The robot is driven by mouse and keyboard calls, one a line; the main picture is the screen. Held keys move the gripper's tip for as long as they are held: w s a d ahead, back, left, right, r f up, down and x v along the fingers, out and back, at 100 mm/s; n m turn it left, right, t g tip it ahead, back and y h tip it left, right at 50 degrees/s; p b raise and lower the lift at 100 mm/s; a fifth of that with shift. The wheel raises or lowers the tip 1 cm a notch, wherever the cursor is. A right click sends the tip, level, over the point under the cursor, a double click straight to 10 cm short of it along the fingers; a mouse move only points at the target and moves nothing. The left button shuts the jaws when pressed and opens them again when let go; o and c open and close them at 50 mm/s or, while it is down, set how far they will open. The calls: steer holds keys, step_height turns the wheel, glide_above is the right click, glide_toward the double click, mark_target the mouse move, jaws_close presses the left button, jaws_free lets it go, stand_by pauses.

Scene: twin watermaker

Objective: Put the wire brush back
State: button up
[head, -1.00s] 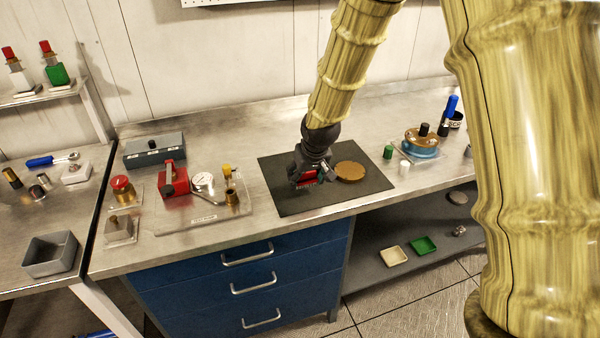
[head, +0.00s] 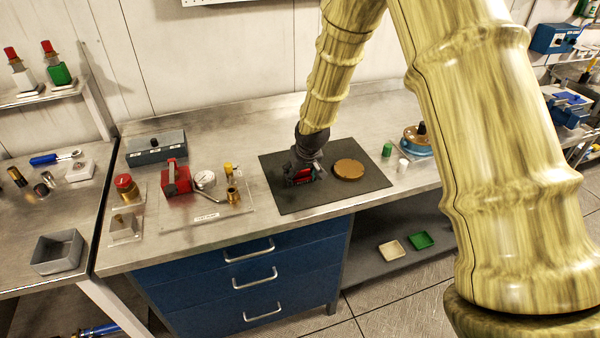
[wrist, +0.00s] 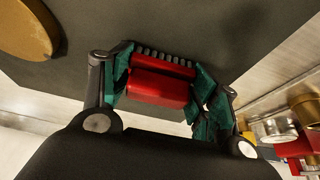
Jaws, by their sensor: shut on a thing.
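The wire brush shows as a red block with a dark ridged edge in the wrist view (wrist: 160,88). It is a small red patch in the head view (head: 302,176). My gripper (head: 303,175) is shut on it; in the wrist view the green-lined fingers (wrist: 165,90) sit at both its sides. The brush is over the left part of the dark mat (head: 285,203), low and close to it. I cannot tell whether it touches the mat. Much of the brush is hidden by my gripper.
A round brown disc (head: 348,169) lies on the mat, right of my gripper. Left of the mat, a clear plate (head: 222,215) carries a gauge (head: 205,180) and brass fitting (head: 233,197). Green (head: 387,150) and white (head: 403,164) small cylinders stand to the right. The mat's front is clear.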

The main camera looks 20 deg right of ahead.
steer(key=shift+f, duration=0.1)
steer(key=o, duration=1.1)
steer(key=shift+s+r, duration=0.1)
steer(key=shift+r, duration=0.35)
steer(key=b+v, duration=0.2)
steer(key=v, duration=0.9)
steer(key=shift+s+r, duration=0.1)
steer(key=shift+r, duration=0.1)
